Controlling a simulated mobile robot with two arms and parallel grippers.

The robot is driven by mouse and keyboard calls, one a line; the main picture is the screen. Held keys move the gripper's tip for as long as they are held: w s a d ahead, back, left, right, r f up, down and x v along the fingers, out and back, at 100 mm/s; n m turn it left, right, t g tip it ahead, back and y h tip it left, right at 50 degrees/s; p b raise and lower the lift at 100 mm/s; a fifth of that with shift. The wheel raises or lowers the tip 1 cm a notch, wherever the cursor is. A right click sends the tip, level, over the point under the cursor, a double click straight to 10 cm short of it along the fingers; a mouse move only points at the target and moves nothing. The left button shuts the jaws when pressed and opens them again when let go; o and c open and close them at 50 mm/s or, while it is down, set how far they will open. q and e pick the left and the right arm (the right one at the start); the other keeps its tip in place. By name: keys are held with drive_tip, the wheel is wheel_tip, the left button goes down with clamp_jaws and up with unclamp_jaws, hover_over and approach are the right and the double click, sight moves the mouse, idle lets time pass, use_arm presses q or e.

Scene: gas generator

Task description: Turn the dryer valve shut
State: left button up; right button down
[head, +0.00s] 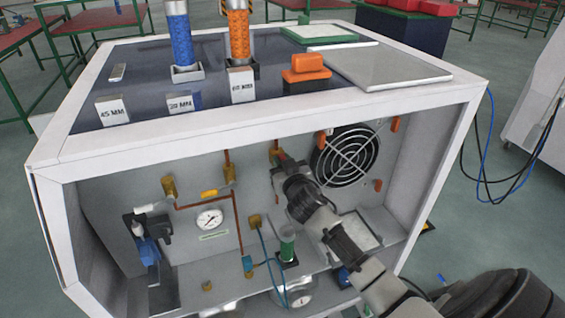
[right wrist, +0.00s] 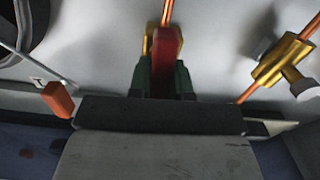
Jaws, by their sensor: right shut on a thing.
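The dryer valve is in the back panel of the open cabinet, left of the fan. The handle lies roughly in line with the copper pipe in that view. The lower end of the handle is hidden between the fingers. My left gripper is not in view.
The round fan grille (head: 345,156) is right of my arm. A pressure gauge (head: 209,219), a yellow-handled valve (head: 209,193) and a green cylinder (head: 288,243) are left of it. The cabinet's white front edge (head: 270,117) runs above my arm. Blue and orange columns stand on top.

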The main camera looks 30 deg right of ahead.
drive_tip(key=n+p, duration=0.1)
drive_tip(key=n, duration=0.3)
drive_tip(key=shift+a, duration=0.2)
drive_tip(key=n, duration=0.4)
drive_tip(key=shift+w+a+f+n+p, duration=0.1)
drive_tip(key=shift+a+f+n+p, duration=0.1)
drive_tip(key=shift+n+p, duration=0.1)
drive_tip(key=shift+a+f+n+p, duration=0.1)
drive_tip(key=shift+f+n+p, duration=0.15)
drive_tip(key=shift+n, duration=1.9)
drive_tip(key=shift+f+n+p, duration=0.2)
drive_tip(key=shift+n, duration=1.95)
drive_tip(key=c, duration=1)
unclamp_jaws()
drive_tip(key=shift+c, duration=0.2)
